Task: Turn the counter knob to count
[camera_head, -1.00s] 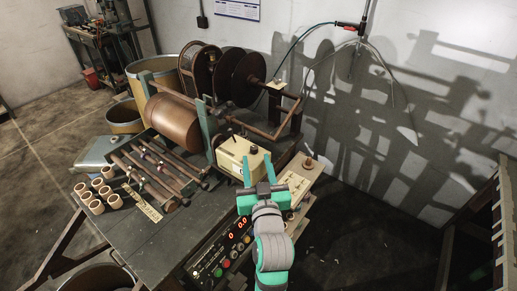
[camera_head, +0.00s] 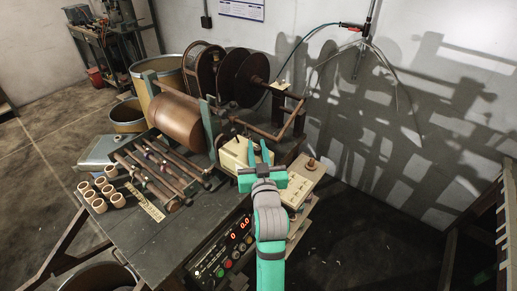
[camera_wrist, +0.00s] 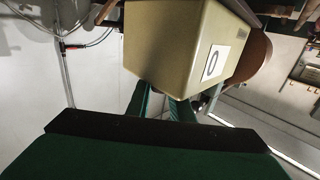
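The beige counter box (camera_head: 232,156) stands at the right end of the winding machine. In the wrist view the box (camera_wrist: 170,45) fills the upper middle, with a white label (camera_wrist: 213,63) bearing a black "0" on one side. My gripper (camera_head: 259,147) is at the right side of the box, with its two teal fingers apart and nothing seen between them. In the wrist view the fingers (camera_wrist: 161,106) reach up to the box's lower edge and are partly hidden by it. I cannot make out the counter knob clearly; contact with the box cannot be told.
A beige panel (camera_head: 301,186) with a wooden knob (camera_head: 311,164) lies right of my gripper. A control panel with red digits (camera_head: 238,232) is on the bench front. Rods (camera_head: 160,173), a copper drum (camera_head: 173,122) and wooden rings (camera_head: 98,194) are to the left.

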